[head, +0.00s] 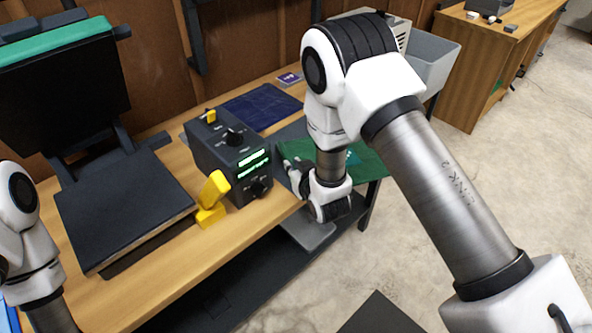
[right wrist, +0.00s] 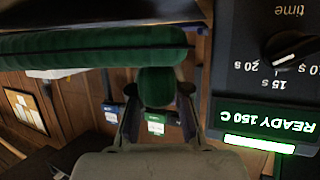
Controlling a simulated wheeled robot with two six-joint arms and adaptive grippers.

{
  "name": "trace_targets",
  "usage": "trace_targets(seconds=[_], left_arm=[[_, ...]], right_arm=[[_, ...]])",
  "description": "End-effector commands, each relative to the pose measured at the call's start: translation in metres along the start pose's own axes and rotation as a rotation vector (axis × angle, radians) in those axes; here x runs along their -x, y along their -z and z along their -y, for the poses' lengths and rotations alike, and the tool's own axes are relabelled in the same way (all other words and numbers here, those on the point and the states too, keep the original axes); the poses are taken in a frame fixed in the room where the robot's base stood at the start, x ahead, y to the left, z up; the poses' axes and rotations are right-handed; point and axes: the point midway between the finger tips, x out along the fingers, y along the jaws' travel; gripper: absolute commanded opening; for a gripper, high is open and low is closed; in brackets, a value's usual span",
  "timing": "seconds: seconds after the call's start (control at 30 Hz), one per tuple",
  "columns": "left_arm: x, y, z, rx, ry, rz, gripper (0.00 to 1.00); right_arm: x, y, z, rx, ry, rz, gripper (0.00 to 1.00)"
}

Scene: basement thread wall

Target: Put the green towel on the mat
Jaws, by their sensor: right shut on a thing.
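The green towel (head: 366,163) is in my right gripper (head: 292,172), at the right end of the bench beside the control box. In the right wrist view the towel (right wrist: 90,42) runs across the top as a thick folded edge. A bunched part of it sits between the two fingers of my right gripper (right wrist: 157,112). My right arm hides the towel's middle in the head view. A dark blue flat sheet (head: 262,106) lies behind the control box, and a grey flat surface (head: 290,132) shows beside it. I cannot tell which is the mat. My left gripper is out of view.
The black control box (head: 215,150) with a lit green display stands close left of my right gripper. A yellow object (head: 212,200) is at its front. A heat press (head: 125,205) stands open at the left. A grey bin (head: 432,62) is behind my right arm.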

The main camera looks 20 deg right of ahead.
Motion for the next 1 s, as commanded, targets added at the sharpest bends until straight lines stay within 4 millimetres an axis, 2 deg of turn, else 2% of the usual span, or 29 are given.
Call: trace_targets(seconds=[0.13, 0.5, 0.53, 0.57, 0.6, 0.9, 1.0], left_arm=[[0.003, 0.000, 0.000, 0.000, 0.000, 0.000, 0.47], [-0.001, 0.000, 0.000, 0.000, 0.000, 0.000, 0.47], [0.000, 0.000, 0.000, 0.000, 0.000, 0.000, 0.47], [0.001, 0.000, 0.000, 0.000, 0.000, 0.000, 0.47], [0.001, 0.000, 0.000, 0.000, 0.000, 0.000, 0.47], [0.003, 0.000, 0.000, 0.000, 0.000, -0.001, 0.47], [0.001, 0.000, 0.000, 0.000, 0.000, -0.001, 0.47]], right_arm=[[-0.010, -0.025, 0.000, 0.001, 0.000, 0.001, 0.00], [-0.013, -0.032, 0.000, 0.001, 0.000, -0.001, 0.00], [-0.012, -0.031, 0.000, 0.000, 0.000, 0.000, 0.27], [-0.012, -0.031, 0.000, 0.000, 0.000, 0.000, 0.37], [-0.012, -0.031, 0.000, 0.000, 0.000, 0.000, 0.41], [-0.011, -0.027, 0.000, 0.000, 0.000, 0.000, 0.41], [-0.003, -0.029, 0.000, 0.000, 0.000, 0.002, 0.41]])
